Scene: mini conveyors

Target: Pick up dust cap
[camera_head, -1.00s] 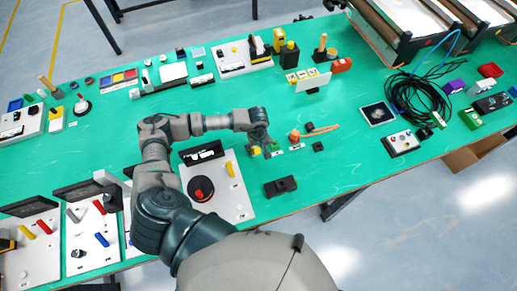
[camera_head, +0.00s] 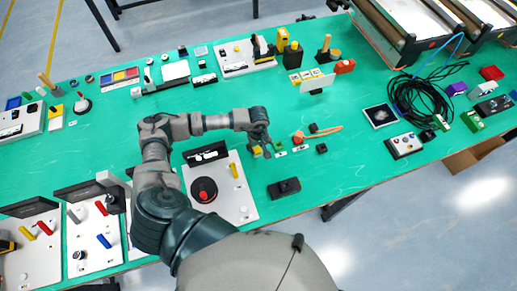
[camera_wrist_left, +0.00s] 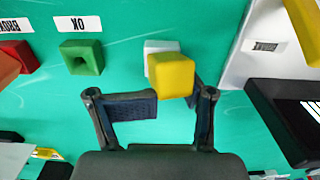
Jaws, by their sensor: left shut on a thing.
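A small yellow block-like piece, which may be the dust cap, shows in the wrist view (camera_wrist_left: 171,75) at the fingertips of my left gripper (camera_wrist_left: 178,98). The gripper is shut on it. A pale white block (camera_wrist_left: 161,47) shows just behind it. In the head view my left gripper (camera_head: 262,150) is low over the green table, with the yellow piece (camera_head: 257,152) at its fingers. My right gripper is not in view.
A white panel with a red-and-black knob (camera_head: 204,189) lies left of the gripper. A dark box (camera_head: 284,188) is near the front edge. Bare table lies beyond the gripper.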

